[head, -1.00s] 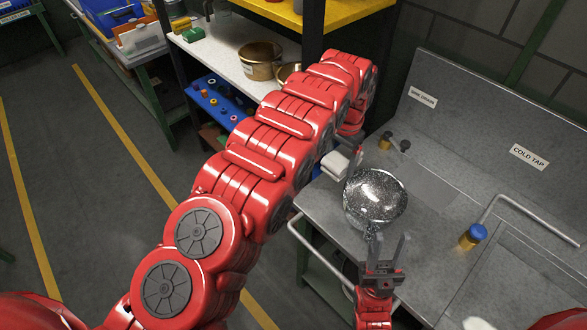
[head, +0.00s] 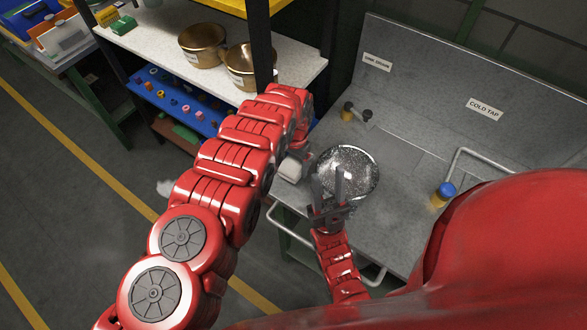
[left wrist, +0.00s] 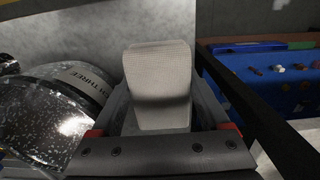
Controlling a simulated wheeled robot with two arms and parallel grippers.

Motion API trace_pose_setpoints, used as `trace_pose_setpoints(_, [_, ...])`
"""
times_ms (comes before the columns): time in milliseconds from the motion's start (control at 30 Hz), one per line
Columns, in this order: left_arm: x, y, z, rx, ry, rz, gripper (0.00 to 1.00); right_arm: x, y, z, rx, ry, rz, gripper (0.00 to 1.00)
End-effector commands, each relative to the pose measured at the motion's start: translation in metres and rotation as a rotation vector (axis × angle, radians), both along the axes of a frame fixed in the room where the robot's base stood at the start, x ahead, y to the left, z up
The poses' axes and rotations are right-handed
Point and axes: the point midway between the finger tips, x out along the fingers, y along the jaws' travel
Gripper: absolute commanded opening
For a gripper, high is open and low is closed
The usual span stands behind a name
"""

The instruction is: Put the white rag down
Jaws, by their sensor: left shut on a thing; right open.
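The white rag (head: 291,168) is a small pale block at the end of my left arm, just left of the pot. In the left wrist view the rag (left wrist: 158,80) fills the space between the jaws. My left gripper (head: 304,157) is shut on it, partly hidden by the arm in the head view. My right gripper (head: 328,178) is open, its fingers pointing up and overlapping the near left edge of the pot. I cannot tell whether they touch it.
A shiny speckled metal pot (head: 360,165) is at the left part of the grey sink counter (head: 400,215); its label shows in the left wrist view (left wrist: 88,82). A shelf with brass pots (head: 203,46) stands at left. A blue-capped container (head: 444,195) stands right of the pot.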

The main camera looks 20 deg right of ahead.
Motion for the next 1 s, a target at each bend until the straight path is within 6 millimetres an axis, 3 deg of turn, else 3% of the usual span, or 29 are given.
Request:
trace_pose_setpoints(133, [-0.001, 0.001, -0.011, 0.000, -0.001, 0.000, 0.00, 0.000, 0.000, 0.007, 0.000, 0.000, 0.000, 0.42])
trace_pose_setpoints(400, [0.000, 0.000, -0.035, 0.000, -0.003, -0.001, 0.00, 0.000, 0.000, 0.000, 0.000, 0.000, 0.000, 0.42])
trace_pose_setpoints(800, [0.000, 0.001, -0.040, 0.001, 0.000, 0.000, 0.00, 0.000, 0.000, -0.004, 0.000, 0.000, 0.000, 0.42])
trace_pose_setpoints(833, [0.000, 0.001, -0.039, 0.001, 0.000, 0.000, 0.81, 0.000, 0.000, -0.003, 0.000, 0.000, 0.000, 0.42])
trace_pose_setpoints(933, [0.000, 0.001, -0.038, 0.001, 0.000, 0.000, 0.99, 0.000, 0.000, -0.002, 0.000, 0.000, 0.000, 0.42])
trace_pose_setpoints(1000, [0.000, 0.001, -0.038, 0.001, 0.000, 0.000, 1.00, 0.000, 0.000, -0.002, 0.000, 0.000, 0.000, 0.42])
